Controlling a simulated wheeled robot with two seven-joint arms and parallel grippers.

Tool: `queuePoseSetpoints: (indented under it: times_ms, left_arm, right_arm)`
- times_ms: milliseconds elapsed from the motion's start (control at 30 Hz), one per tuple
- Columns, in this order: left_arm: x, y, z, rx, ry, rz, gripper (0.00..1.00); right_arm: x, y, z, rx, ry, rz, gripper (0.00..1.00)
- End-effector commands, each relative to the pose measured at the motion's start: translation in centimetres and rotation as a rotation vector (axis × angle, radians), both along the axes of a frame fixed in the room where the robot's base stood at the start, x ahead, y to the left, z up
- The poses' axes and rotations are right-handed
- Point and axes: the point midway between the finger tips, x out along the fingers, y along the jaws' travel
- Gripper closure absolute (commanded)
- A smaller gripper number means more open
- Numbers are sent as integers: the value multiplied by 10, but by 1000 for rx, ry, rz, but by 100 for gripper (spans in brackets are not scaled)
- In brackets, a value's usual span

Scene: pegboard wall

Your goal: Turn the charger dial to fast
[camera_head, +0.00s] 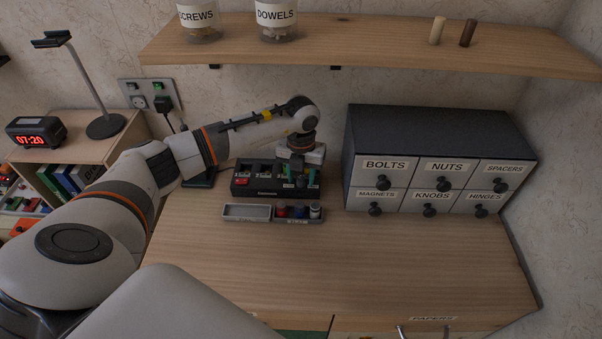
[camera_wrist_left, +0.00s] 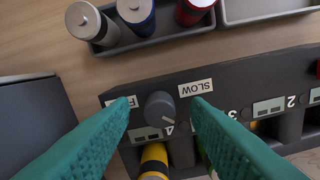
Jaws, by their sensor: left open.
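The dark charger (camera_head: 240,192) sits on the wooden desk below the shelf. Its round grey dial (camera_wrist_left: 160,107) shows in the left wrist view, with a light mark at its lower right. The SLOW label (camera_wrist_left: 195,88) appears upside down to the right of the dial. Another label (camera_wrist_left: 131,101), starting with F, is mostly hidden behind the left finger. My left gripper (camera_head: 295,180) is over the right part of the charger. Its green fingertips (camera_wrist_left: 158,112) are open, one on each side of the dial; I cannot tell whether they touch it. My right gripper is not in view.
A grey tray (camera_head: 247,213) with several batteries lies in front of the charger. A yellow battery (camera_wrist_left: 154,160) is in a charger slot. The labelled drawer cabinet (camera_head: 428,135) stands to the right. The shelf (camera_head: 375,42) is above. The front desk area is clear.

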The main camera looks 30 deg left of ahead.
Motion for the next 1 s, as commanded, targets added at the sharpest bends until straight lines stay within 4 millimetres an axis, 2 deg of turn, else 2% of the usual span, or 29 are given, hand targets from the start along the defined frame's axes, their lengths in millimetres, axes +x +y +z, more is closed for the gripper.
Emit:
queuePoseSetpoints:
  times_ms: [33,267,667,1000]
  left_arm:
    - [0,0,0,0,0,0,62]
    - [0,0,1,0,-1,1,99]
    - [1,1,-1,1,-3,-72,100]
    - [1,1,-2,2,-5,-335,100]
  right_arm:
    - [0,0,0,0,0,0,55]
    - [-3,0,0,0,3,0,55]
    - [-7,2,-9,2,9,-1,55]
    - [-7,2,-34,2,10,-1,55]
